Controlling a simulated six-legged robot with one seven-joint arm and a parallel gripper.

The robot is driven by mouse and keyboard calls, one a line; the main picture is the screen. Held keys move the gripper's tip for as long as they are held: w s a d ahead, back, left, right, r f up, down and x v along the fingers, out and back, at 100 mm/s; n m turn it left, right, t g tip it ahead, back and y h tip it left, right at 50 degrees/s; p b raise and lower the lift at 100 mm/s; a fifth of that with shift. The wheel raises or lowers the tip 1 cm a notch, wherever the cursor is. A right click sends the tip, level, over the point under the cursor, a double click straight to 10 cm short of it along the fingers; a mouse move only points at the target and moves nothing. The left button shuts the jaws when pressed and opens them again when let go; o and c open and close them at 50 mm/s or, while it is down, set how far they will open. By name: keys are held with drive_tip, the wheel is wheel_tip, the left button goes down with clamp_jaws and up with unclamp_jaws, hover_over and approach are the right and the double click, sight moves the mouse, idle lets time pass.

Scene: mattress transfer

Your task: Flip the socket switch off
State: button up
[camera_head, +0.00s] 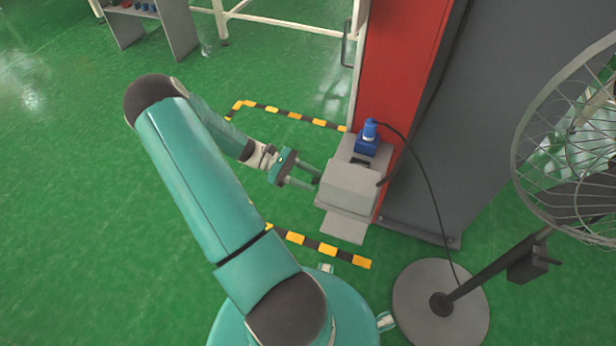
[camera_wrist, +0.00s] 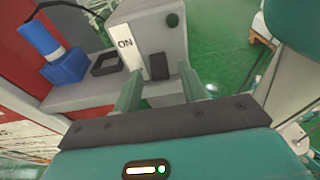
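The grey socket box (camera_head: 350,186) is mounted on the side of the red pillar. In the wrist view the box (camera_wrist: 85,97) shows a pale switch plate marked "ON" (camera_wrist: 127,46), with a dark round spot beside it. A blue plug (camera_head: 367,141) sits in the unit behind the box, and the plug (camera_wrist: 58,58) also shows in the wrist view beside an empty dark opening. My gripper (camera_head: 316,181) is just left of the box. In the wrist view its fingers (camera_wrist: 159,88) are apart with nothing held, close before the switch area. Whether they touch it I cannot tell.
A black cable runs from the plug to a standing fan (camera_head: 440,300) at the right. The red pillar (camera_head: 400,70) and a grey panel (camera_head: 490,110) stand behind the box. Yellow-black floor tape (camera_head: 310,243) lies nearby.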

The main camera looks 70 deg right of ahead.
drive_tip(key=v, duration=1.3)
drive_tip(key=shift+w, duration=0.4)
drive_tip(key=shift+r, duration=0.2)
drive_tip(key=w+a+r+t+h, duration=0.1)
drive_tip(key=w+a+r+t, duration=0.45)
drive_tip(key=a+r, duration=0.35)
drive_tip(key=w+a+r+t+h, duration=0.2)
drive_tip(key=w+a+r+t, duration=0.35)
drive_tip(key=a+r, duration=0.35)
drive_tip(key=s+a+r+t, duration=0.2)
drive_tip(key=a+r+t, duration=0.1)
drive_tip(key=a, duration=0.4)
drive_tip(key=s+a+r+t+y, duration=0.1)
drive_tip(key=a+r+t, duration=0.3)
drive_tip(key=a, duration=0.4)
drive_tip(key=s+a+r+n+t, duration=0.1)
drive_tip(key=s+a+r+t, duration=0.2)
drive_tip(key=a, duration=0.4)
drive_tip(key=shift+a+r+y, duration=0.3)
drive_tip(key=shift+a+r, duration=0.1)
drive_tip(key=shift+r, duration=0.1)
